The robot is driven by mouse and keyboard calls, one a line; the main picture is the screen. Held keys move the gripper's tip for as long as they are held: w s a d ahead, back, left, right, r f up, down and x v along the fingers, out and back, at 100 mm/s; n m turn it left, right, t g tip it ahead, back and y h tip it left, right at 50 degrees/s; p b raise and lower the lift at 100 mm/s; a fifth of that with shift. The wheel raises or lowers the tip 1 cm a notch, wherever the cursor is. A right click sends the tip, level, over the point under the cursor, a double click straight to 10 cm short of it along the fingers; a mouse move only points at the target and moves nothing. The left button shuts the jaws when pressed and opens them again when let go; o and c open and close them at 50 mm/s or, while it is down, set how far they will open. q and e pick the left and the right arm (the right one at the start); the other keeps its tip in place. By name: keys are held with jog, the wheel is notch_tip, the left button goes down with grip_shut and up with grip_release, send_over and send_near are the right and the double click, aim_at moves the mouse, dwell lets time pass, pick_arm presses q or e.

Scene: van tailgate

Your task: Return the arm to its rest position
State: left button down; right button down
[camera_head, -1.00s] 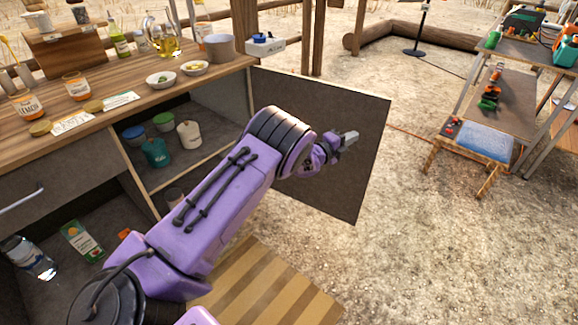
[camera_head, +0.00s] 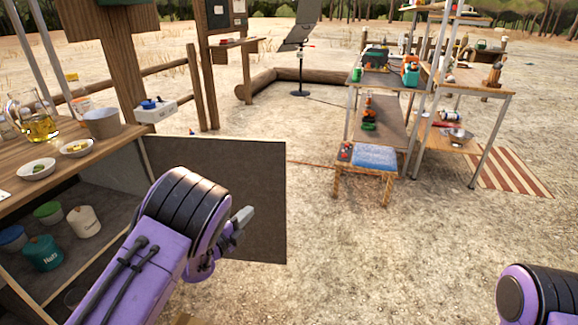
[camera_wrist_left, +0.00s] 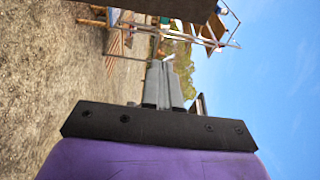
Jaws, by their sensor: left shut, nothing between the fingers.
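My left arm comes in from the lower left in the head view, a purple arm with a black banded joint. Its gripper (camera_head: 241,217) points to the upper right, in front of the open dark cabinet door (camera_head: 268,165). In the left wrist view, the two grey fingers of the left gripper (camera_wrist_left: 164,84) lie together with nothing between them. A purple and black part of my right arm shows at the lower right of the head view; the right gripper is out of frame.
The wooden counter (camera_head: 101,148) with bowls and a shelf of canisters stands at the left. Bare ground lies open between the door and the stool.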

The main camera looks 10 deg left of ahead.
pick_arm(q)
jog(key=s+a+f+n+g+y+p, duration=0.2)
jog(key=s+a+f+n+g+y, duration=0.15)
jog(key=s+f+n, duration=0.5)
jog(key=s+a+f+n+g+y+p, duration=0.2)
jog(key=s+f+n+y, duration=0.3)
jog(key=n, duration=0.6)
jog(key=s+d+n+g+p, duration=0.2)
jog(key=s+n+g+p, duration=0.5)
jog(key=s, duration=2.1)
jog(key=shift+d+r+n+g, duration=0.15)
jog(key=shift+d+n+g, duration=0.2)
jog(key=shift+n+g, duration=0.45)
